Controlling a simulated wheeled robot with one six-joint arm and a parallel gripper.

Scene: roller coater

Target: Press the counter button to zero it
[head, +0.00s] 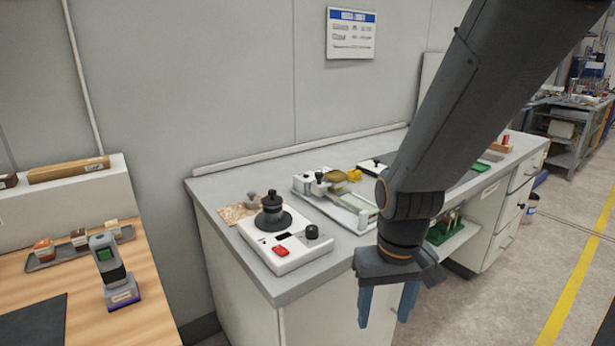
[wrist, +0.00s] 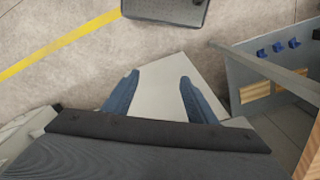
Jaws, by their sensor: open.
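A white box device (head: 290,262) sits at the near left end of the grey counter top. It has a red button (head: 281,251) on its front, a small dark window (head: 283,235), a black knob (head: 312,232) and a round black mount (head: 272,214). I cannot tell for certain which button belongs to the counter. My gripper (head: 384,316) hangs in front of the counter, right of the white box and apart from it. Its blue fingers are spread and empty, and point down. They also show open in the wrist view (wrist: 159,88), where no button appears.
A white tray-like apparatus (head: 340,203) stands behind my gripper on the counter. On the left, a wooden table (head: 160,312) holds a grey device with a green screen (head: 108,256) and a tray (head: 75,254). Floor with a yellow line (head: 580,275) lies open at right.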

